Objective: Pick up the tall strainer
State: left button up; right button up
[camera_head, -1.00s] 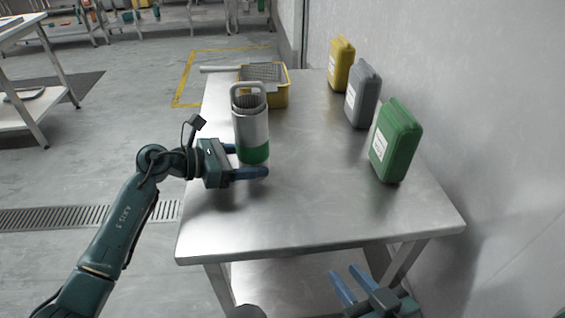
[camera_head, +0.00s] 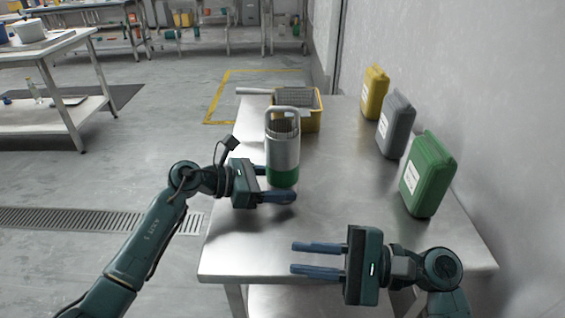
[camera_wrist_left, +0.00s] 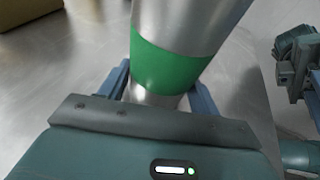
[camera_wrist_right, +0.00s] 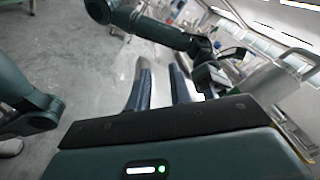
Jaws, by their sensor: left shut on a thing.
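The tall strainer (camera_head: 283,152) is a metal cylinder with a green band low on it, a loop handle on top and mesh showing inside its mouth. It stands upright at the table's left side. My left gripper (camera_head: 279,188) is shut on it from the left, fingers on both sides near the green band. The left wrist view shows the strainer (camera_wrist_left: 180,50) between the two fingers. Whether its base touches the table is hidden. My right gripper (camera_head: 318,258) is open and empty over the front of the table, fingers pointing left. Its open fingers also show in the right wrist view (camera_wrist_right: 160,88).
A yellow basket (camera_head: 312,118) with mesh inside sits behind the strainer. Yellow (camera_head: 374,92), grey (camera_head: 396,122) and green (camera_head: 427,172) cases stand along the right side near the wall. The metal table (camera_head: 345,195) is clear in the middle.

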jog(key=w+a+r+n+g+h, duration=0.1)
jog(key=w+a+r+n, duration=0.4)
jog(key=w+r+n, duration=0.25)
jog(key=w+a+r+n+g+h, duration=0.1)
jog(key=w+a+r+n+h, duration=0.1)
jog(key=w+a+r+n, duration=0.55)
jog(key=n+t+h, duration=0.2)
jog(key=n+h, duration=0.8)
jog(key=n, duration=0.3)
send_near(284, 110)
notch_tip(284, 110, down, 5)
jog(key=w, duration=0.2)
jog(key=shift+w+a+f, duration=0.2)
jog(key=shift+a+f, duration=0.8)
jog(key=shift+f, duration=0.05)
jog(key=shift+w+a+f, duration=0.2)
jog(key=shift+a+f, duration=0.8)
jog(key=shift+f, duration=0.05)
jog(key=shift+c, duration=0.2)
grip_shut()
